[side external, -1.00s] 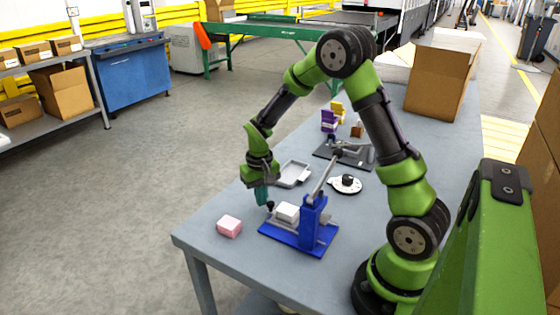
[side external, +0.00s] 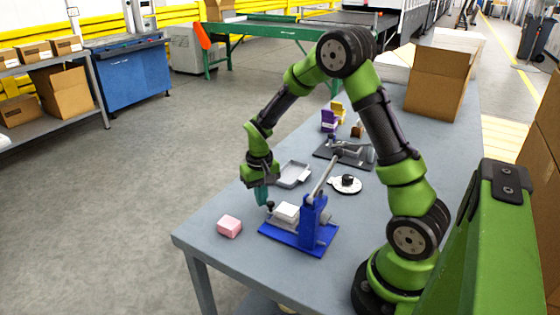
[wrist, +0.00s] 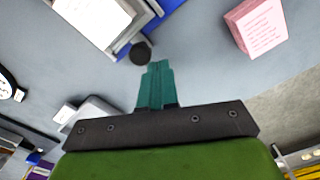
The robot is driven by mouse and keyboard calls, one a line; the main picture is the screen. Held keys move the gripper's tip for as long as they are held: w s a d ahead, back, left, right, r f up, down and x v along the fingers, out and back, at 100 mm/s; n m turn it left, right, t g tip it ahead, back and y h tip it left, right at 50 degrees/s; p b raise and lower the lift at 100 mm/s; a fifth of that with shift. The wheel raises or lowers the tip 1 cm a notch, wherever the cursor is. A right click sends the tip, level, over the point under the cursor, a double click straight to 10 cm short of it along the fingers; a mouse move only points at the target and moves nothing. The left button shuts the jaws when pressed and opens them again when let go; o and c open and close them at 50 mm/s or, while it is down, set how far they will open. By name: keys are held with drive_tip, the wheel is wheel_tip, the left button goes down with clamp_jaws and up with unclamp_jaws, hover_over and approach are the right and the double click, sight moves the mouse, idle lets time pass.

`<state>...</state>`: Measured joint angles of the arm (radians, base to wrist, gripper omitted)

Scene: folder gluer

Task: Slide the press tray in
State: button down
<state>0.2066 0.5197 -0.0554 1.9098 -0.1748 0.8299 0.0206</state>
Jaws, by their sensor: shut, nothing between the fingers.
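The blue press (side external: 311,222) stands near the front of the table with its grey lever (side external: 322,178) raised and tilted. A white block (side external: 287,212) sits on its tray at the left of the press; the block also shows in the wrist view (wrist: 97,18). A dark round knob (side external: 270,206) sticks out at the tray's outer end and shows in the wrist view (wrist: 140,53). My gripper (side external: 262,200) points down just beside the knob. Its teal fingers (wrist: 157,70) are closed together and empty, with the tips close to the knob; contact is not clear.
A pink block (side external: 229,227) lies near the table's left edge. A grey metal tray (side external: 293,174), a round white dial (side external: 346,184) and a dark clamp fixture (side external: 346,153) stand farther back. A cardboard box (side external: 438,82) is at the far end.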

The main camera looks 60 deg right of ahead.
sight(296, 211)
drive_tip(key=shift+s, duration=0.15)
drive_tip(key=shift+s, duration=3.6)
drive_tip(key=shift+s+d+f, duration=0.1)
drive_tip(key=shift+s+d, duration=0.05)
drive_tip(key=shift+s, duration=1.75)
drive_tip(key=shift+w, duration=0.3)
drive_tip(key=shift+w+r, duration=0.15)
drive_tip(key=shift+r, duration=1.65)
drive_tip(key=shift+w+r, duration=0.15)
drive_tip(key=shift+r, duration=1.65)
